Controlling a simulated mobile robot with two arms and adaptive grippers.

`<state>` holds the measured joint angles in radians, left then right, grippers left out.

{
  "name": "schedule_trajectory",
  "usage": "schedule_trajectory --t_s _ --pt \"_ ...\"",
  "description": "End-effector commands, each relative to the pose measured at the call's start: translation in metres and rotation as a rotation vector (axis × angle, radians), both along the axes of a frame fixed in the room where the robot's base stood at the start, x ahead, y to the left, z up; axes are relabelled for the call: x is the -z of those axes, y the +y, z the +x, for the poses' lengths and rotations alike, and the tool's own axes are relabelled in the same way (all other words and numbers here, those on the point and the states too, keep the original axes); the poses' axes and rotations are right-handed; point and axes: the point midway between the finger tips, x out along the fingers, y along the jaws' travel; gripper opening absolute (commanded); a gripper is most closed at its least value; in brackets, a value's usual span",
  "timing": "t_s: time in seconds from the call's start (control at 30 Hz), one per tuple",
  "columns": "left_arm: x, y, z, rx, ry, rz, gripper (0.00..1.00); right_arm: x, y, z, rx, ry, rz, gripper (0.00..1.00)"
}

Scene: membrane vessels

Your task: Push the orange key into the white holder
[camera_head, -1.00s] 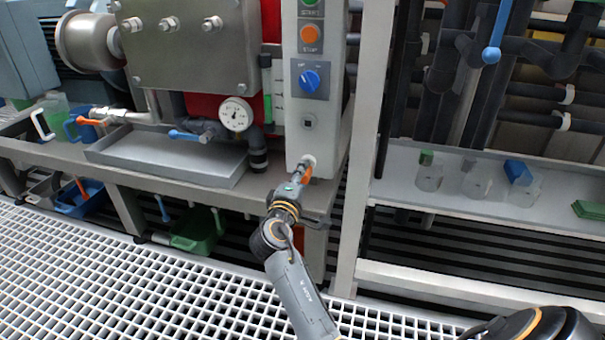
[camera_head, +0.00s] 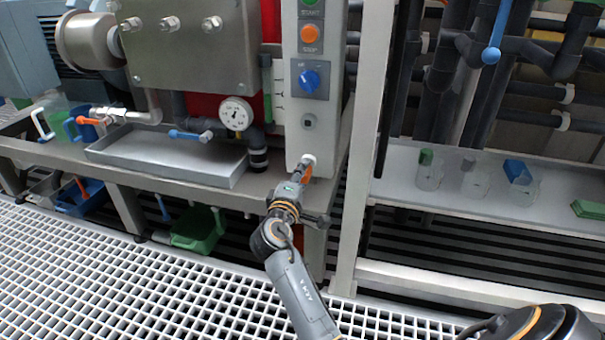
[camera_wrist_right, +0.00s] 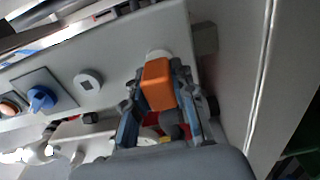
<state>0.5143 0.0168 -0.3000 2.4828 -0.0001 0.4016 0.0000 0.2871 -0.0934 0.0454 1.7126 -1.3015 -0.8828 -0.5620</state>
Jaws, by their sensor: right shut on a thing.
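The orange key (camera_head: 307,172) is held between the fingers of my right gripper (camera_head: 301,177) at the lower end of the pale control panel. In the right wrist view, the orange key (camera_wrist_right: 158,84) is a block between the two fingers of the right gripper (camera_wrist_right: 160,92). The white holder (camera_head: 309,159) is a small round piece on the panel front, directly beyond the key. It also shows in the right wrist view (camera_wrist_right: 158,53), partly hidden by the key. The key's far end is at the holder; I cannot tell how deep it sits. My left gripper is not in view.
The control panel carries a blue knob (camera_head: 310,80), an orange stop button (camera_head: 311,33) and a square-centred round fitting (camera_head: 309,121). A grey tray (camera_head: 170,158) lies to the left. A white upright post (camera_head: 362,150) stands close on the right, beside a shelf with beakers.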

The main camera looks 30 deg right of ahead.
Motion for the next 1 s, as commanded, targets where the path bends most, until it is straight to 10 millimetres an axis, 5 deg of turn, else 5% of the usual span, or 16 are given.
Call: schedule_trajectory --t_s 1.0 --pt "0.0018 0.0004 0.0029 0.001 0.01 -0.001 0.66 -0.0003 -0.0007 0.0005 0.0 0.0 -0.001 0.0"
